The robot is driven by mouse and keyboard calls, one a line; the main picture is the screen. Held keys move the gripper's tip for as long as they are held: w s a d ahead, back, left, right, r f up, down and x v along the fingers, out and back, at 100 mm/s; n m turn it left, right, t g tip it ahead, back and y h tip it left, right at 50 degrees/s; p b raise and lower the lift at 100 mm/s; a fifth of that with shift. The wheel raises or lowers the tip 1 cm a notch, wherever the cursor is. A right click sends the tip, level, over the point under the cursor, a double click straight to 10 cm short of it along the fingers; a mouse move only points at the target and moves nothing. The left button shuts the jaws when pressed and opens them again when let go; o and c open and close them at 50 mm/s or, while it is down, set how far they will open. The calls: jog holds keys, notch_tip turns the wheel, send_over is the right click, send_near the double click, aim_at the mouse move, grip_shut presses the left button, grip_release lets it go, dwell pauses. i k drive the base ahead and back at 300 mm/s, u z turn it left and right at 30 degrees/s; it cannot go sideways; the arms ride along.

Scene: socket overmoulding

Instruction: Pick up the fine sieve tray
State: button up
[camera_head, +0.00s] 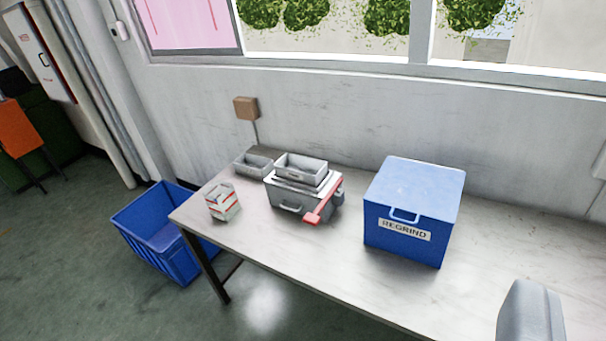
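Two small grey open trays could be the sieve trays, and I cannot tell which one is the fine sieve tray. One grey tray (252,172) lies at the back of the table, left of a grey machine. The other grey tray (301,179) sits on top of that grey machine (290,203), which has a handle on its front and a red lever (318,213) on its right. The mesh of either tray is too small to make out. My gripper's fingertips do not show in this view.
The grey table (290,245) stands along the wall. It bears a red-and-white carton (223,202) and a blue REGRIND box (410,205). A grey rounded object (530,315) is cut off at lower right. A blue crate (165,235) stands on the floor. The table front is clear.

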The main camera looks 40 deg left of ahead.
aim_at(309, 172)
jog(key=k, duration=1.2)
jog(key=u, duration=0.85)
jog(key=i, duration=0.95)
jog(key=u, duration=0.85)
jog(key=i, duration=1.6)
jog(key=z, duration=0.6)
jog(key=i, duration=0.7)
jog(key=z, duration=0.4)
jog(key=k, duration=0.9)
